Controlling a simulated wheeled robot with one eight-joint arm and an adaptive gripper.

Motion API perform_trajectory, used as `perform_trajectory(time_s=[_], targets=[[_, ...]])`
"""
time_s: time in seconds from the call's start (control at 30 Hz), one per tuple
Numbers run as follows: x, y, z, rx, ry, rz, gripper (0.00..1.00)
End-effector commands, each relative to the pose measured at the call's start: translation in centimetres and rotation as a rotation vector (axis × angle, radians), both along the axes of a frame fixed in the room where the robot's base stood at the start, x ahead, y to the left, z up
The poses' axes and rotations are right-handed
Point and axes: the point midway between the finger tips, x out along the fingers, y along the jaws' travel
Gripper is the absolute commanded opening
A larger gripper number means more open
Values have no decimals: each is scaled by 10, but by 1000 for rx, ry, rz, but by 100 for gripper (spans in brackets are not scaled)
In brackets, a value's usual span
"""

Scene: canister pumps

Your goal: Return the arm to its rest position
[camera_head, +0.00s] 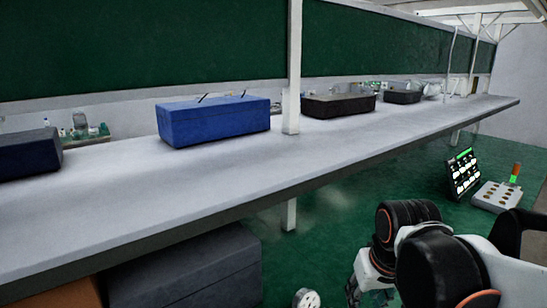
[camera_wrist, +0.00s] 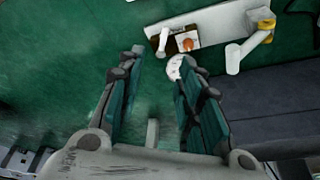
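My arm (camera_head: 435,262) shows at the lower right of the head view, bent, with black and white links and orange rings. Its wrist end (camera_head: 372,272) hangs low beside the bench, and the lower picture edge cuts it off. In the wrist view my gripper (camera_wrist: 160,62) has its two teal-padded fingers spread apart. Nothing is held between them; green floor shows in the gap. A white round thing (camera_wrist: 174,68) appears near the right fingertip, but I cannot tell its distance.
A long grey bench (camera_head: 120,185) carries a blue box (camera_head: 215,122) and several dark boxes. Dark grey (camera_head: 195,275) boxes stand under it. A panel with a screen (camera_head: 464,174) and a button box (camera_head: 495,196) stand at right. Green floor lies open between.

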Motion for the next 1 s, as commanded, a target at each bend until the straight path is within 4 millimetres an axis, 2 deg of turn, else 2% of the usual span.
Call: perform_trajectory(time_s=[0.03, 0.3, 0.5, 0.7, 1.0], targets=[[-11, -1, 4, 1, -26, -4, 33], [-54, -7, 15, 8, -180, -26, 33], [-75, -10, 15, 12, -268, -40, 33], [-82, -11, 15, 14, -304, -45, 33], [-82, -11, 15, 14, -306, -45, 33]])
